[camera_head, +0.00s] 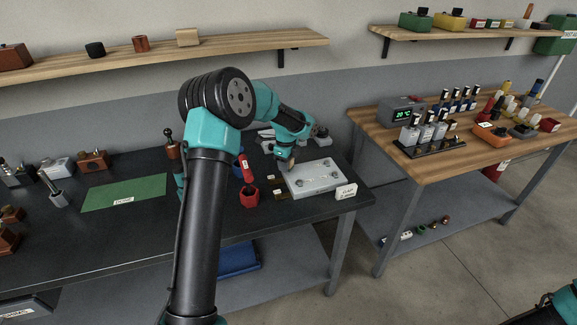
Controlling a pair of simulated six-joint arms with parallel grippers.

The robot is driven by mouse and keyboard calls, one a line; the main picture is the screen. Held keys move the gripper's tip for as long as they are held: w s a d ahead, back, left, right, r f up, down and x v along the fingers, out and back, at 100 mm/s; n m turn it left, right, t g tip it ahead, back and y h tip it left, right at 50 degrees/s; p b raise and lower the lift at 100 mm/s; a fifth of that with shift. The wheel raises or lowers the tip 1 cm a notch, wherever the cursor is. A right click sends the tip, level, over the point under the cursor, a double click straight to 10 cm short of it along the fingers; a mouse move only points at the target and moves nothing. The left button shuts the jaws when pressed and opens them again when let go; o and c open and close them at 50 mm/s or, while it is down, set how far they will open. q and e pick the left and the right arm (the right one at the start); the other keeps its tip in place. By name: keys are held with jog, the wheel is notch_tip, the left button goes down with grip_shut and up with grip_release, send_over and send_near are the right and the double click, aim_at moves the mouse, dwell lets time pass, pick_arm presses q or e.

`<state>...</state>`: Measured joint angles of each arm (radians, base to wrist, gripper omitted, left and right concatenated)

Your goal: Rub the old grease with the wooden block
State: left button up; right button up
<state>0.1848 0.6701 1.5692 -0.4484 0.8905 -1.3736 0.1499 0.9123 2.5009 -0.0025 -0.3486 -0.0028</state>
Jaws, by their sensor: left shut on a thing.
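My left gripper (285,163) is over the left edge of a pale grey plate (327,188) on the dark bench. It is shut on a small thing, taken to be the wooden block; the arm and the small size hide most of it. I cannot tell whether it touches the plate. The plate has several darker round marks or fittings on top, too small to tell which are old grease. A white label card (346,191) stands at the plate's right front corner. My right gripper is not in view; only part of my right arm shows at the lower right.
A red holder (249,197) and small dark-and-gold blocks (279,193) stand left of the plate. A green mat (125,192) lies further left. A wooden table (490,150) with bottle racks stands right. A wooden shelf (230,44) runs above the bench.

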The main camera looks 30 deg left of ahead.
pick_arm(q)
jog(key=shift+r, duration=3.3)
